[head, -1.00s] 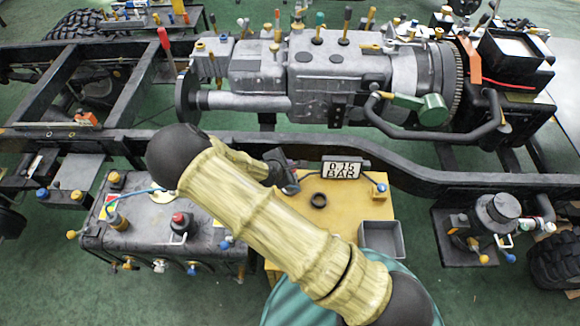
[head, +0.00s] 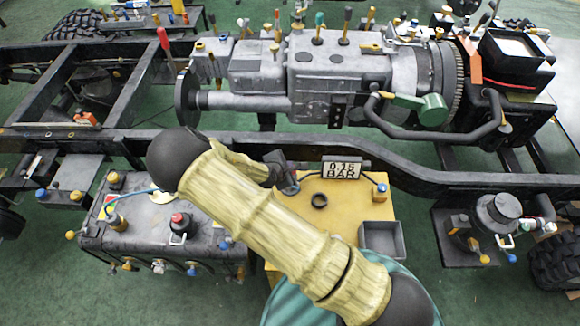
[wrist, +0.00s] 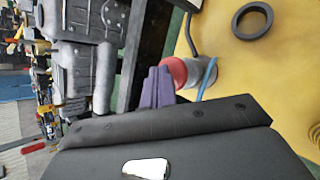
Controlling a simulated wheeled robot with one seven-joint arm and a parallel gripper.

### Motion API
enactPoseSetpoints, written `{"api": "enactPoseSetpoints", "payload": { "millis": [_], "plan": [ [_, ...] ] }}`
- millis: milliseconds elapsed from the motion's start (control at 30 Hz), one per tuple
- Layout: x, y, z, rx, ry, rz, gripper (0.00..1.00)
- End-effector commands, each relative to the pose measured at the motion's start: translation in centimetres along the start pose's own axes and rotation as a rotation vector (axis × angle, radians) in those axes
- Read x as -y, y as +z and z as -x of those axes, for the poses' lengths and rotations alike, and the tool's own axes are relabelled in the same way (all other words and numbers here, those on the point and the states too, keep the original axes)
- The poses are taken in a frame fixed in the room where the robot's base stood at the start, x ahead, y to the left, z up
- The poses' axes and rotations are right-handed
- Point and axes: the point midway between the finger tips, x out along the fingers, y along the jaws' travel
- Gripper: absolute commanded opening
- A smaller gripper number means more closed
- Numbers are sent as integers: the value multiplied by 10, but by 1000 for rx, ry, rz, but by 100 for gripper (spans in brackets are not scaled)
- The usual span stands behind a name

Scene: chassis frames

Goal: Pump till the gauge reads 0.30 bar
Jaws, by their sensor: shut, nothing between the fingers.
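The gauge (head: 342,170) is a small display on the yellow table (head: 350,205) and reads 0.25 BAR. My gripper (wrist: 157,88) is shut and empty, with its purple fingertips together in the wrist view. In the head view my own arm hides most of it. A short grey cylinder with a red top (wrist: 186,74), which looks like the pump, stands on the yellow surface right beside my fingertips. I cannot tell whether they touch it. A blue hose (wrist: 208,78) runs past it. In the head view the pump is mostly hidden.
A black ring (head: 319,201) lies on the table, near a grey open tray (head: 382,240). A dark chassis rail (head: 430,172) runs behind the table. A grey box with a red button (head: 179,222) stands to the left.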

Motion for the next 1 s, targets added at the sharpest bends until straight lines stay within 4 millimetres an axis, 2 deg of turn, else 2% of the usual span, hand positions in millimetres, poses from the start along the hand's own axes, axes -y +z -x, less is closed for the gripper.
{"api": "enactPoseSetpoints", "payload": {
  "millis": [1000],
  "plan": [
    [6, -6, -7, -1, -1, 1, 0]
  ]
}}
